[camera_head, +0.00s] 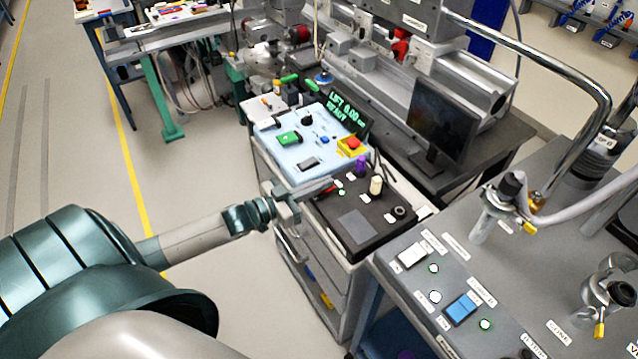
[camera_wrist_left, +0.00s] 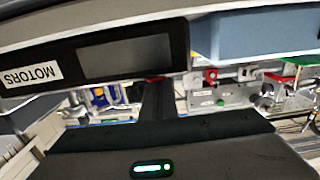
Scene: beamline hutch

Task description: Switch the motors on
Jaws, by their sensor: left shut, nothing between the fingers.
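The black control box (camera_head: 345,243) stands on the grey cabinet in the head view. It carries a grey plate, a purple knob (camera_head: 361,165), a cream knob (camera_head: 376,185), a dark round button (camera_head: 399,212) and small white labels. In the left wrist view a white MOTORS label (camera_wrist_left: 29,76) shows on a black panel (camera_wrist_left: 70,65). My right gripper is out of view.
A monitor (camera_head: 442,118) is at the back right. A grey bench (camera_head: 465,262) with more switches is at right. The floor at left is clear.

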